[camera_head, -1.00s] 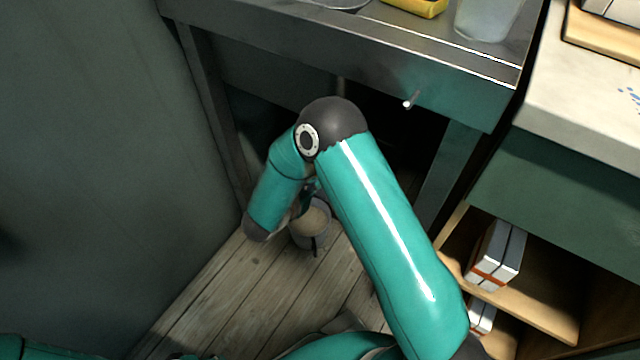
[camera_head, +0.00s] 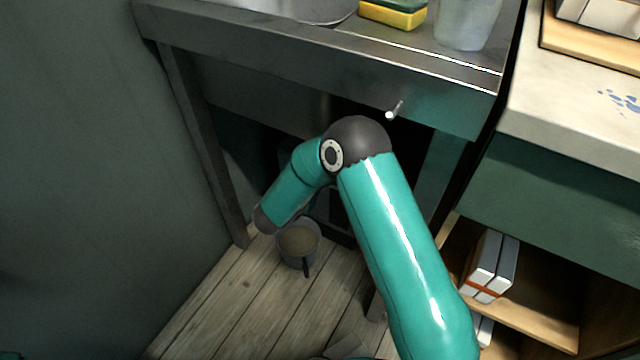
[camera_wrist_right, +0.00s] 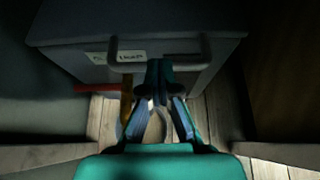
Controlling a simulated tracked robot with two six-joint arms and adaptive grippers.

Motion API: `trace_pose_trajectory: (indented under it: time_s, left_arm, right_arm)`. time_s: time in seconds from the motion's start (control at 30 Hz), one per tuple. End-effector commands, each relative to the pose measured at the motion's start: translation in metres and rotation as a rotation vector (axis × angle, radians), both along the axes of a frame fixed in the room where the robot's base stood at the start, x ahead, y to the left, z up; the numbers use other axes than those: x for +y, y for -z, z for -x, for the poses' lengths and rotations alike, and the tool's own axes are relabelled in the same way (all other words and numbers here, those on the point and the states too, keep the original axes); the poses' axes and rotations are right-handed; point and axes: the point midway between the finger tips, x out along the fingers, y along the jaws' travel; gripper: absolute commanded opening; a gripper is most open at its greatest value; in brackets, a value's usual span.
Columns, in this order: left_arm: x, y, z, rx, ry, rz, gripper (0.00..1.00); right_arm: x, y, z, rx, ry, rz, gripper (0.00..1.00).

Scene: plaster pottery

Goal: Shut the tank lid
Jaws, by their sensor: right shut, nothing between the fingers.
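In the right wrist view a grey tank (camera_wrist_right: 200,75) stands on the floor, with its flat lid (camera_wrist_right: 140,22) at the top of the picture. A bar handle (camera_wrist_right: 112,55) and a white label (camera_wrist_right: 128,57) show at its front. I cannot tell whether the lid is fully down. My right gripper (camera_wrist_right: 158,75) is shut and empty, its fingertips overlapping the handle in the picture; I cannot tell if they touch. In the head view my right arm reaches under the sink table and its gripper is hidden. The tank is mostly lost in shadow there. My left gripper is out of view.
A bucket (camera_head: 298,245) stands on the wooden floor below my right forearm. The metal sink table (camera_head: 300,52) is overhead, with a table leg (camera_head: 205,150) at the left. A shelf (camera_head: 535,318) with boxes (camera_head: 490,267) is at the right.

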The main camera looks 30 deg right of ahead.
Motion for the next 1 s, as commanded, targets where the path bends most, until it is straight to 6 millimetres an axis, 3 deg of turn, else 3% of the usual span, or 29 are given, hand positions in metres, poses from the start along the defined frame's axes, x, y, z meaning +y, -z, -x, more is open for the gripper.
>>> trace_pose_trajectory:
  time_s: [0.23,0.6,0.8,1.0]
  left_arm:
    - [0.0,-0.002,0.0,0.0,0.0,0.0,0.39]
    - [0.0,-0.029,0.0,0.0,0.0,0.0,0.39]
    - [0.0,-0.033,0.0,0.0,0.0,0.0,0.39]
    - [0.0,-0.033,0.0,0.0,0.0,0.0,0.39]
  right_arm:
    - [0.038,-0.006,0.012,0.007,-0.01,-0.004,0.0]
    - [0.098,-0.044,0.044,0.01,-0.01,-0.005,0.0]
    - [0.111,-0.051,0.052,0.011,-0.008,-0.006,0.0]
    - [0.112,-0.051,0.054,0.011,-0.006,-0.006,0.0]
